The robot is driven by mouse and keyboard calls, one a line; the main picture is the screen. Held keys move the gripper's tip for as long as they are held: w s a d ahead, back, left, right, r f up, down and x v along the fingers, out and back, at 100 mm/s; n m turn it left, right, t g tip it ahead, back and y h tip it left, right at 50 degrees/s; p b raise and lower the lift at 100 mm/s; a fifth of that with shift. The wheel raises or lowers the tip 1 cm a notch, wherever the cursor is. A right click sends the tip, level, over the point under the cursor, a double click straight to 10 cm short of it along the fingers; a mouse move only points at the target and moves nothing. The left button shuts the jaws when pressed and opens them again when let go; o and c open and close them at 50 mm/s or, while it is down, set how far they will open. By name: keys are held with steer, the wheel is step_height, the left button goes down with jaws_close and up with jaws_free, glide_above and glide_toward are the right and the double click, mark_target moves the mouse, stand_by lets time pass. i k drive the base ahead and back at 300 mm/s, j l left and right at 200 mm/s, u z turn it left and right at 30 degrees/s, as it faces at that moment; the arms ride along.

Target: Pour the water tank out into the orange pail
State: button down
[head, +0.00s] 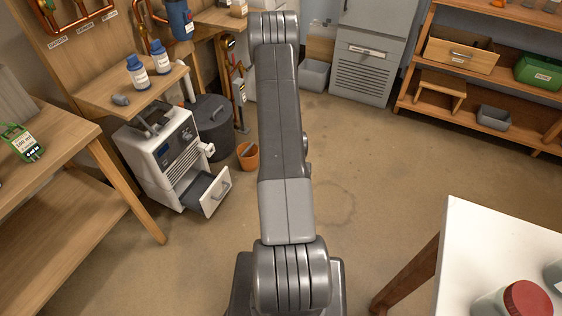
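A small orange pail (249,163) stands on the floor left of my arm, with something small and grey at its rim. To its left is a white and grey machine (160,160) with a dark control panel. A drawer-like tank (215,195) with a white front and a handle sticks out of the machine's lower front; it looks like the water tank. I cannot tell whether it holds water. My arm rises through the middle of the head view, and my gripper is not in view.
A dark lidded bin (212,125) stands behind the machine. A wooden workbench (50,165) is at left, a white table (500,250) at lower right. The middle floor is clear.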

mark_target(248, 153)
steer(key=i+l+u, duration=0.15)
steer(key=i, duration=0.45)
steer(key=i+l+u, duration=0.15)
steer(key=i+l, duration=0.15)
steer(key=i, duration=0.35)
steer(key=i+l+u, duration=0.2)
steer(key=i+l, duration=0.15)
steer(key=i, duration=0.25)
steer(key=i+l+u, duration=0.15)
steer(key=i+l, duration=0.3)
steer(key=i, duration=0.1)
